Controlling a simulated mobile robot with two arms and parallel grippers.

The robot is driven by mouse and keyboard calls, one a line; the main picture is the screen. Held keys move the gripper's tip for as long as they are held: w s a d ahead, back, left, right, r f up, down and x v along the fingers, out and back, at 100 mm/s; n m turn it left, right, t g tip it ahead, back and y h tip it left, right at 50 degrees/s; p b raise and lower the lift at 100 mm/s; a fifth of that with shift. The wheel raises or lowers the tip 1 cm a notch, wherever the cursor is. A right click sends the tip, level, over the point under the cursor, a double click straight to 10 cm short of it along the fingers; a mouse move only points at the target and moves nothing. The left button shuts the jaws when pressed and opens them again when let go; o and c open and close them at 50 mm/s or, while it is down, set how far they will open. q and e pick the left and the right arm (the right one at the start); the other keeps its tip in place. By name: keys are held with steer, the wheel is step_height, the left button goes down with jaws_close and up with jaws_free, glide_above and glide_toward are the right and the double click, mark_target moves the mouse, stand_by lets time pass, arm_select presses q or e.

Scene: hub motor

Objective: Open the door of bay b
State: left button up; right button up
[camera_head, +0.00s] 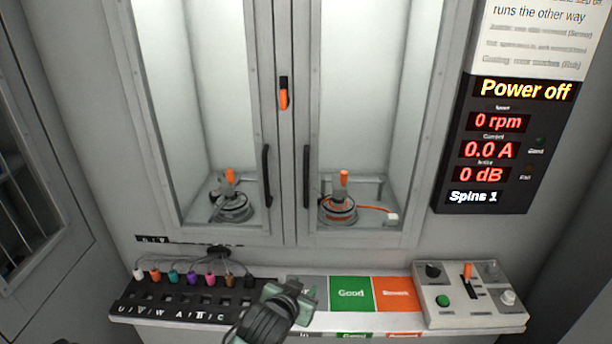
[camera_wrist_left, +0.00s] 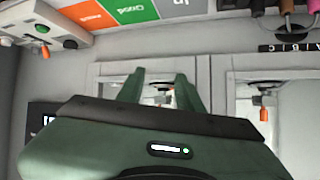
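Two tall glazed bay doors stand side by side, both shut: the left door (camera_head: 257,70) and the right door (camera_head: 310,75). I cannot read which one is marked b. Each has a black upright handle near the middle: the left handle (camera_head: 266,175) and the right handle (camera_head: 306,177). An orange and black latch piece (camera_head: 283,93) sits on the post between them. My left gripper (camera_head: 292,296) is low in front of the bench shelf, below and apart from the handles. In the left wrist view its green fingers (camera_wrist_left: 159,88) stand apart with nothing held. My right gripper is out of view.
A hub motor (camera_head: 232,207) stands in the left bay and another (camera_head: 338,208) in the right bay. Below are a connector rack (camera_head: 165,311), a green Good pad (camera_head: 350,293), an orange pad (camera_head: 398,294) and a control box (camera_head: 470,312). A display (camera_head: 500,150) reads Power off.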

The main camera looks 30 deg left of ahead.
mark_target(306, 184)
arm_select(q)
steer(key=w+a+r+n+t+y, duration=0.1)
steer(key=w+a+r+t, duration=0.1)
steer(key=w+r, duration=0.3)
steer(key=w+a+r+t+y+p, duration=0.1)
steer(key=w+a+r+t, duration=0.1)
steer(key=w+a+r, duration=0.3)
steer(key=w+a+r+n+t+y+p, duration=0.1)
steer(key=w+a+r, duration=0.3)
steer(key=w, duration=0.4)
steer(key=shift+w+a+r+n+t, duration=0.15)
steer(key=shift+r+t, duration=0.1)
steer(key=shift+r, duration=0.15)
steer(key=shift+w+a+r+n+t, duration=0.15)
steer(key=shift+r+t, duration=0.1)
steer(key=shift+r, duration=0.15)
steer(key=shift+w, duration=0.3)
jaws_close()
steer(key=shift+f, duration=0.1)
